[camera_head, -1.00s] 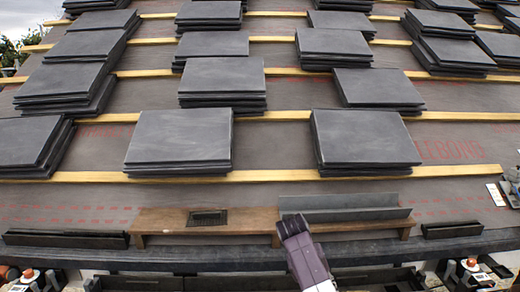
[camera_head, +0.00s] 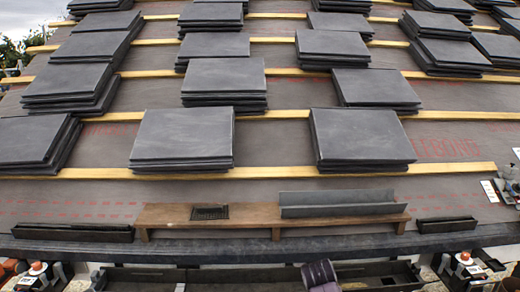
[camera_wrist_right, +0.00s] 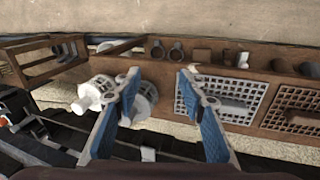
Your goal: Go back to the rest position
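The task names no object. In the right wrist view, my right gripper (camera_wrist_right: 158,73) shows two fingers with blue pads. They stand apart, with nothing held between them. White round fittings (camera_wrist_right: 143,98) show beyond the gap, in front of or in a brown rack (camera_wrist_right: 160,75); whether a finger touches them I cannot tell. In the head view, a purple part of my arm (camera_head: 320,274) shows at the bottom edge, below the bench and clear of it. My left gripper is in neither view.
A wooden bench (camera_head: 250,212) carries a dark angled piece (camera_head: 340,203) and a small grate (camera_head: 210,212). Dark boxes (camera_head: 73,232) lie along the roof edge.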

